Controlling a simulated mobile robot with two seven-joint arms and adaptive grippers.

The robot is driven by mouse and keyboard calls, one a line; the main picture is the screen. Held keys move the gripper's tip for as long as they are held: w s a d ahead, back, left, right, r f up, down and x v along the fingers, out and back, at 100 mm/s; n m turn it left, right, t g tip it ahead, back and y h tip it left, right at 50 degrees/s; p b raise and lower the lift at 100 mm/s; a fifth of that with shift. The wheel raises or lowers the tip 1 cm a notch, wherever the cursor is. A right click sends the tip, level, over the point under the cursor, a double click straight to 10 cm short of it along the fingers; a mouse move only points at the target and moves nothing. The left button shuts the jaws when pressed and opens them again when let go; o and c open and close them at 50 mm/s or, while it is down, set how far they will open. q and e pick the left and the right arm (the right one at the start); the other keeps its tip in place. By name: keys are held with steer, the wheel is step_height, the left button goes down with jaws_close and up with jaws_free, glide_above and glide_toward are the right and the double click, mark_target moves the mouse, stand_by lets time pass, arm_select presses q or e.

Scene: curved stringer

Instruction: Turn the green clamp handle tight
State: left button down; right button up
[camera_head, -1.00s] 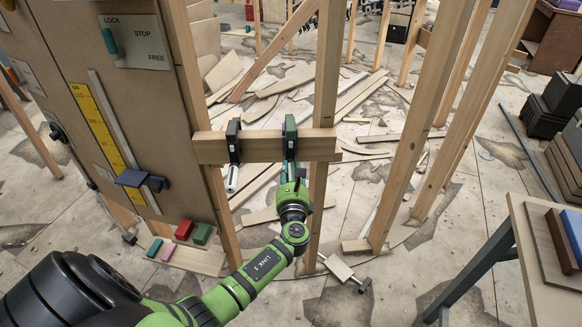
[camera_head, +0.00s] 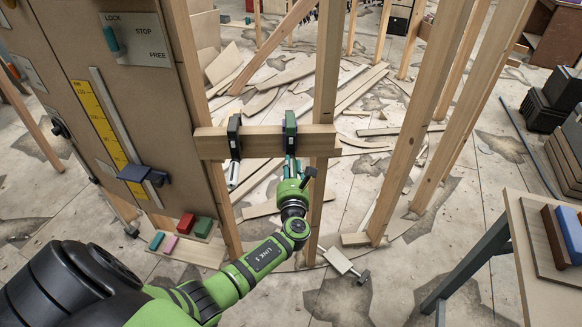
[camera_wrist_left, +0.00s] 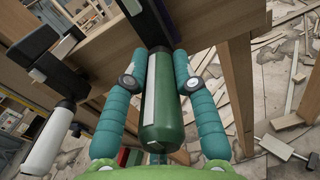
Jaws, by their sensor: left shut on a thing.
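The green clamp (camera_head: 290,133) sits on a horizontal wooden beam (camera_head: 262,142) fixed between upright posts. Its green handle (camera_wrist_left: 160,112) hangs down below the beam and carries a pale stripe in the left wrist view. My left gripper (camera_head: 290,168) is under the clamp, and its two teal fingers close on the handle from both sides, as the left wrist view shows (camera_wrist_left: 159,84). A black clamp (camera_head: 234,136) is on the beam to the left, with a white handle (camera_wrist_left: 47,138) hanging down. My right gripper is out of view.
A brown panel (camera_head: 135,100) with a yellow scale (camera_head: 98,125) and a lever plate stands at the left. Red and green blocks (camera_head: 186,223) lie on a low shelf. Upright studs stand at the right. Planks litter the floor. A bench (camera_head: 535,225) is at the lower right.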

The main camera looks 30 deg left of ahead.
arm_select(q)
steer(key=c, duration=1)
jaws_free()
steer(key=v, duration=1.2)
steer(key=v, duration=0.4)
steer(key=shift+s+d+p, duration=0.2)
steer(key=shift+s+p, duration=0.05)
steer(key=shift+p, duration=0.15)
